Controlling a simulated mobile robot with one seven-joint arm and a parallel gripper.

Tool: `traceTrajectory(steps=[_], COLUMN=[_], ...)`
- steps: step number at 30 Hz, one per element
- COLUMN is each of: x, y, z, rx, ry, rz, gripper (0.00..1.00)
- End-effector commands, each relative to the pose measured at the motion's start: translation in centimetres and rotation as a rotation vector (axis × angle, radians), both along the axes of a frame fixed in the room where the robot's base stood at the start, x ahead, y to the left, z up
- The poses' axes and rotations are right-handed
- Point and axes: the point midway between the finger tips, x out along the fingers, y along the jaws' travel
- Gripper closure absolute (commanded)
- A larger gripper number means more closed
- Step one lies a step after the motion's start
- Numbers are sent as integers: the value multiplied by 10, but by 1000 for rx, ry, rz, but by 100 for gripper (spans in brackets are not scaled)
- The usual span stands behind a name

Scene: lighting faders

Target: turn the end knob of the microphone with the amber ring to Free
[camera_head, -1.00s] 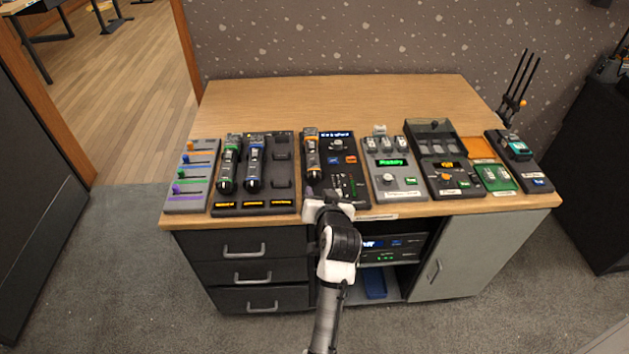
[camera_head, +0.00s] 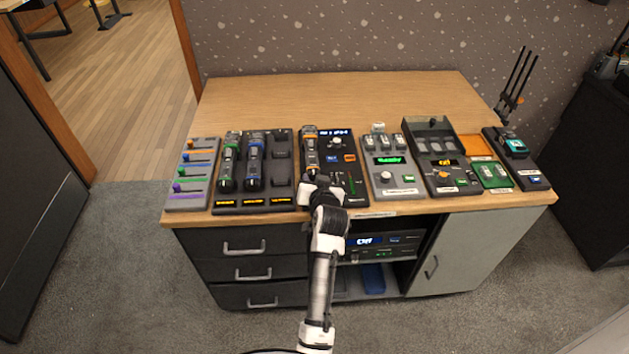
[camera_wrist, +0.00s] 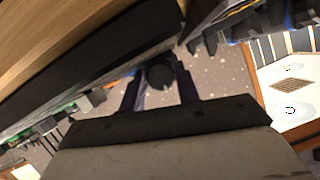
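The microphone with the amber ring (camera_head: 311,155) lies in a cradle on the dark console (camera_head: 350,189) at the middle of the table. Its near end is hidden behind my gripper (camera_head: 314,182) in the head view. In the wrist view, a dark round knob (camera_wrist: 160,74) shows between the tips of my gripper (camera_wrist: 159,90). The fingers are apart, one on each side of the knob. I cannot tell whether they touch it, and no markings on it can be read.
Two more microphones, with a green ring (camera_head: 229,155) and a blue ring (camera_head: 255,155), lie in a dock to the left. A grey fader box (camera_head: 190,190) is at far left. A grey box with a green display (camera_head: 400,190) stands to the right. The table's back (camera_head: 330,95) is clear.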

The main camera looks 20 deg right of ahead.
Motion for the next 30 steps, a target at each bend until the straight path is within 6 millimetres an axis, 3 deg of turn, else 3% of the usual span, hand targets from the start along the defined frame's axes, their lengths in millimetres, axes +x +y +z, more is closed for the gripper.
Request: traceTrajectory(steps=[6, 18, 27, 28, 30], x=[0, 0, 0, 0, 0], y=[1, 2, 1, 2, 1], z=[0, 0, 0, 0, 0], rx=[-35, -382, -397, -397, -397], ry=[11, 111, 115, 115, 115], rz=[1, 1, 0, 0, 0], gripper=[91, 91, 91, 67, 58])
